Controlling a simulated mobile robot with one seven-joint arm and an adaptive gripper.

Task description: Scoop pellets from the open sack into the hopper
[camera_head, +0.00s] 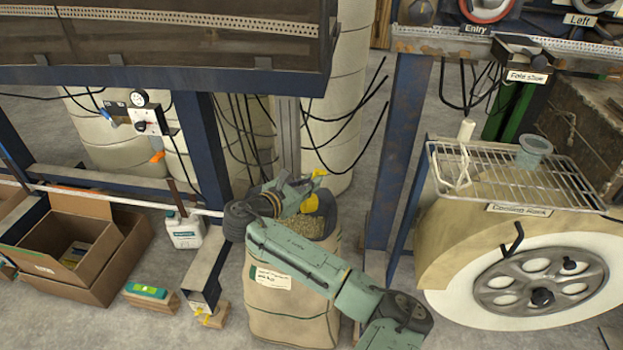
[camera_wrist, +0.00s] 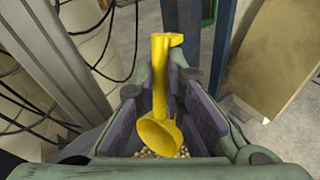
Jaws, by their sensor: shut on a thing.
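The open tan sack (camera_head: 285,318) stands upright on the floor in the middle of the head view, with a white label on its front. Pale pellets (camera_head: 306,225) fill its mouth; some show below the scoop in the wrist view (camera_wrist: 181,154). My gripper (camera_head: 304,187) is over the sack mouth, shut on a yellow scoop (camera_head: 311,203). In the wrist view the scoop (camera_wrist: 158,90) stands between the purple finger pads, its round bowl down near the pellets. I cannot tell whether the bowl touches them or holds any. I cannot tell which thing is the hopper.
A blue post (camera_head: 395,150) rises right of the sack. Farther right, a wire cooling rack (camera_head: 490,180) bears a grey-green funnel (camera_head: 534,150) above a large wheel (camera_head: 535,282). Left are an open cardboard box (camera_head: 75,238) and a white jug (camera_head: 185,231). Black cables hang behind the sack.

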